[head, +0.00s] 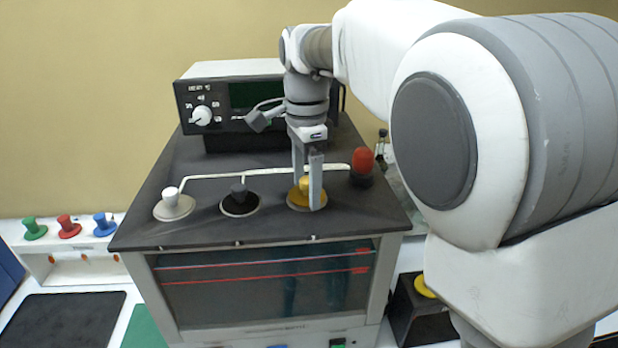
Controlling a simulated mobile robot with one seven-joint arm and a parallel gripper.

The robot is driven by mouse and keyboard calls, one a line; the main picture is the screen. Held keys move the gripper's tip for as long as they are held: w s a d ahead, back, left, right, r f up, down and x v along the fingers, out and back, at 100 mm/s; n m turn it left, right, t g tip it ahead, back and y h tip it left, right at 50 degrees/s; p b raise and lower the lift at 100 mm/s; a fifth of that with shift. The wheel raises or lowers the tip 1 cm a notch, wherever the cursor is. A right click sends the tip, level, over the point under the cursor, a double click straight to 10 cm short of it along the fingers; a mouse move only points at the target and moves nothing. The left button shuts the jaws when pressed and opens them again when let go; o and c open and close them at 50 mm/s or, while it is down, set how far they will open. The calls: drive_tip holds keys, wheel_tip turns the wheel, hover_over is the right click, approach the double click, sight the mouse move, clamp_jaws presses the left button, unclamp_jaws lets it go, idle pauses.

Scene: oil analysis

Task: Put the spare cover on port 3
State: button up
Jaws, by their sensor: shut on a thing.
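My gripper (308,192) points straight down over the black top of the bath (275,228). Its fingers are shut on the knob of a yellow cover (298,200). This cover sits at the third place from the left in the row of ports, seemingly flat on the top; part of it is hidden by the fingers. A grey-white cover (174,208) sits at the left place and a black cover (240,204) at the second. No port numbers can be read, and no label marks a cover as the spare.
A red-topped black knob (362,163) stands close right of my gripper. A control box (190,95) stands behind. Green (35,229), red (68,228) and blue (104,226) covers sit on the left rack. Another yellow piece (426,287) is at lower right, partly hidden by my arm.

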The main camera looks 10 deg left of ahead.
drive_tip(key=shift+f, duration=0.15)
drive_tip(key=o, duration=1.2)
wheel_tip(320, 180, up, 17)
drive_tip(key=shift+r+p, duration=0.2)
drive_tip(key=shift+p, duration=0.85)
